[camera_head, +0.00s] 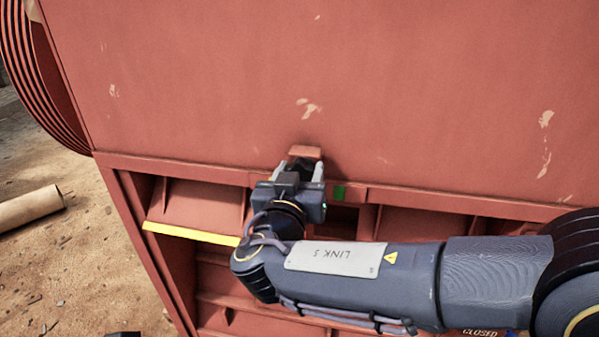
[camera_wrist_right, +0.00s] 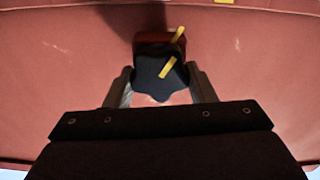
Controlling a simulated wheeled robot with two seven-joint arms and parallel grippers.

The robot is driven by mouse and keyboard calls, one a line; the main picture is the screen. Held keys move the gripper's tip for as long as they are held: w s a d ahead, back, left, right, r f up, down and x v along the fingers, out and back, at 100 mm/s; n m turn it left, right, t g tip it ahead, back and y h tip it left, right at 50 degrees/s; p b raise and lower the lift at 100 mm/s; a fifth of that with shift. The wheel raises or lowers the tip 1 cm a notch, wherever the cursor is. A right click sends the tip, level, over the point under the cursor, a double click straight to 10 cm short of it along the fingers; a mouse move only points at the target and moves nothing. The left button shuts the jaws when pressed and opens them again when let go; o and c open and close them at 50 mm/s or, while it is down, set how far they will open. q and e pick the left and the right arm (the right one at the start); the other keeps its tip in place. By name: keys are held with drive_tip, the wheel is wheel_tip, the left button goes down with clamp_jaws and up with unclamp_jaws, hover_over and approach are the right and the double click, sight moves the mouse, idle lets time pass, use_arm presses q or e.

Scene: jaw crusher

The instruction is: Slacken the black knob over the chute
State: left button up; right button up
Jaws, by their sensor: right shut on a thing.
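The black knob (camera_wrist_right: 158,82) shows in the right wrist view as a dark lobed knob with a yellow bar mark across it, in front of a small red block (camera_wrist_right: 150,47). My right gripper (camera_wrist_right: 162,85) has one finger on each side of the knob and is shut on it. In the head view my right gripper (camera_head: 301,170) is at the red machine's ledge, below a small red block (camera_head: 305,152); the knob is mostly hidden there by the gripper. The chute cannot be made out for certain. My left gripper is not in view.
The red machine wall (camera_head: 350,70) fills most of the head view. Below the ledge are ribbed recesses and a yellow strip (camera_head: 190,233). A ribbed wheel (camera_head: 35,75) and a pipe (camera_head: 30,207) are at left.

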drive_tip(key=shift+f+b, duration=0.15)
drive_tip(key=shift+b, duration=0.4)
drive_tip(key=shift+c, duration=0.4)
drive_tip(key=n+b, duration=0.1)
drive_tip(key=b, duration=0.1)
drive_tip(key=n+b, duration=0.2)
drive_tip(key=b, duration=0.1)
drive_tip(key=shift+a+f+n, duration=0.1)
drive_tip(key=shift+f+n, duration=0.1)
drive_tip(key=shift+n, duration=0.1)
drive_tip(key=shift+r+n+b, duration=0.1)
drive_tip(key=shift+n+b, duration=0.7)
drive_tip(key=shift+n, duration=0.1)
drive_tip(key=n+b, duration=0.1)
drive_tip(key=n, duration=0.1)
drive_tip(key=shift+a+n, duration=0.1)
drive_tip(key=shift+n, duration=0.3)
drive_tip(key=n, duration=0.2)
drive_tip(key=shift+n+b, duration=0.3)
drive_tip(key=shift+b, duration=0.05)
drive_tip(key=n, duration=0.2)
drive_tip(key=shift+a+n, duration=0.1)
drive_tip(key=shift+n, duration=1.8)
